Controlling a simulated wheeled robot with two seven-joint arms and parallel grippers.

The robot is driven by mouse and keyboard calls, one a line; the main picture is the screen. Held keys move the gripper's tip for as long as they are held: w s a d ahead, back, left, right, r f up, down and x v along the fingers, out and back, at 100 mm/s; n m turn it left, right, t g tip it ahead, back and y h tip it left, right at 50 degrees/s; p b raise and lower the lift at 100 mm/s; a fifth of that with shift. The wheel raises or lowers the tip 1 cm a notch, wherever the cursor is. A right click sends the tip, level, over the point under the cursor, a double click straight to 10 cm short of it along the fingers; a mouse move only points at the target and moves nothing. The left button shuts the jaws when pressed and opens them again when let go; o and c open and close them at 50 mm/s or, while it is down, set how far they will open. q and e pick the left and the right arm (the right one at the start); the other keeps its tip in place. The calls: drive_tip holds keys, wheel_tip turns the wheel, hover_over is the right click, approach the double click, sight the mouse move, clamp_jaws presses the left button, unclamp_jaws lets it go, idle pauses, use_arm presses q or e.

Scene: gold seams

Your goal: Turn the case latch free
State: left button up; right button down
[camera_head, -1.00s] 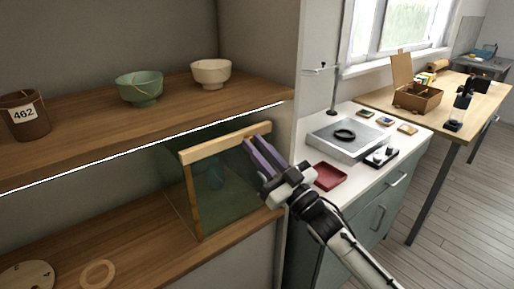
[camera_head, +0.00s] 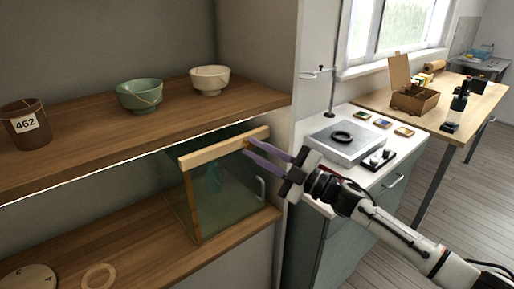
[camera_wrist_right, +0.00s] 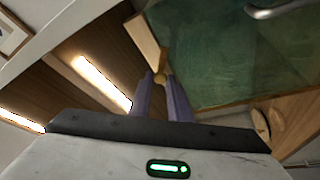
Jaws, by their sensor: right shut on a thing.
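The glass case (camera_head: 225,195) with a wooden top rail (camera_head: 215,149) stands on the lower shelf. It carries a pale curved handle (camera_head: 261,188) on its right side. My right gripper (camera_head: 246,146) reaches in from the right, with its purple fingers at the case front just below the rail. In the right wrist view, the fingers (camera_wrist_right: 160,80) close around a small brass-coloured piece, the latch (camera_wrist_right: 160,77), at the end of the wooden rail (camera_wrist_right: 146,40). The fingers hide part of the latch. My left gripper is not in view.
A green bowl (camera_head: 139,95), a cream bowl (camera_head: 210,79) and a brown pot labelled 462 (camera_head: 25,126) stand on the upper shelf (camera_head: 85,150), above the case. A white counter (camera_head: 330,120) stands to the right.

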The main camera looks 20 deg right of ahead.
drive_tip(key=n, duration=0.1)
drive_tip(key=n+g+p, duration=0.1)
drive_tip(key=n+p, duration=0.1)
drive_tip(key=shift+r+n+g, duration=0.25)
drive_tip(key=shift+n+g, duration=0.05)
drive_tip(key=shift+n, duration=0.1)
drive_tip(key=shift+n+g+h+p, duration=0.4)
drive_tip(key=shift+n+p, duration=0.5)
drive_tip(key=shift+n, duration=0.7)
drive_tip(key=c, duration=1.7)
unclamp_jaws()
drive_tip(key=shift+o, duration=0.2)
drive_tip(key=shift+d, duration=0.1)
drive_tip(key=b+v, duration=0.2)
drive_tip(key=v, duration=0.8)
drive_tip(key=shift+b, duration=0.3)
drive_tip(key=shift+s, duration=0.1)
